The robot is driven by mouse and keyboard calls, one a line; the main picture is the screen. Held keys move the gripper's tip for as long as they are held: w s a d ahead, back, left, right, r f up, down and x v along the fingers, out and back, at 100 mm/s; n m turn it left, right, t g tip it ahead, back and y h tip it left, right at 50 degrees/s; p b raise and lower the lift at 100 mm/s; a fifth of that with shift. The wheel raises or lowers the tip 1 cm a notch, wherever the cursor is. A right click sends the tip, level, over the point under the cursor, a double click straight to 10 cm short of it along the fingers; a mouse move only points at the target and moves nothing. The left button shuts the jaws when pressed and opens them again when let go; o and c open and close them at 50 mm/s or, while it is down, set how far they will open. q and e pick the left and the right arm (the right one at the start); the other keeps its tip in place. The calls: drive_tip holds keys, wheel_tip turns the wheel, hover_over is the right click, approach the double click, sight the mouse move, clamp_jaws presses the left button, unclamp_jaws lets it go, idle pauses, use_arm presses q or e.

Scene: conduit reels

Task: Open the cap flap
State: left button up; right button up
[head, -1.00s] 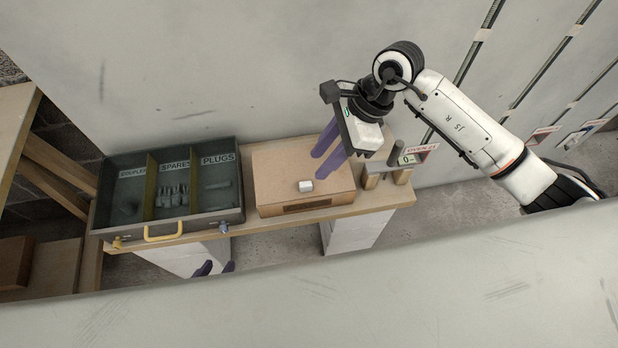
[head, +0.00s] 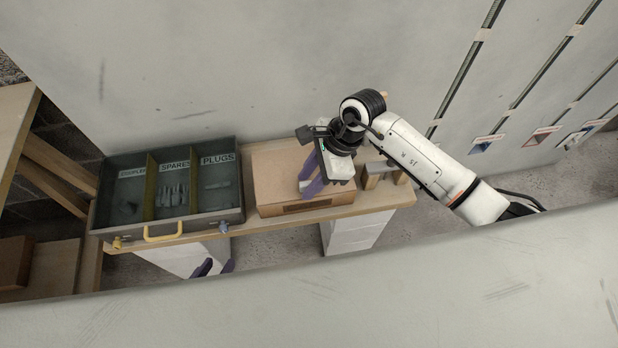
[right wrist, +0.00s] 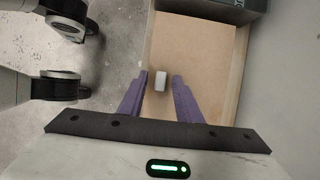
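I cannot pick out a cap flap for certain. My right gripper (head: 308,190) is over the tan box (head: 275,208) on the bench. Its purple fingers are apart in the right wrist view (right wrist: 160,84). A small white block (right wrist: 160,86) on the box shows between them, with clear gaps on both sides; whether they are level with it I cannot tell. In the head view the block is mostly hidden by the gripper. My left gripper (head: 215,267) shows only its purple fingertips, apart and empty, low in front of the bench; the foreground panel hides the rest.
A grey case (head: 240,218) with compartments marked for spares and plugs stands left of the box. A wooden stand (head: 384,170) is right of it, partly behind my right arm. Labelled fittings (head: 541,136) sit on the wall at right. A pale panel (head: 400,275) crosses the foreground.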

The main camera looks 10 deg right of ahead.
drive_tip(key=shift+c, duration=0.4)
use_arm(q)
drive_tip(key=shift+s, duration=0.1)
use_arm(e)
clamp_jaws()
use_arm(q)
drive_tip(key=shift+f, duration=0.1)
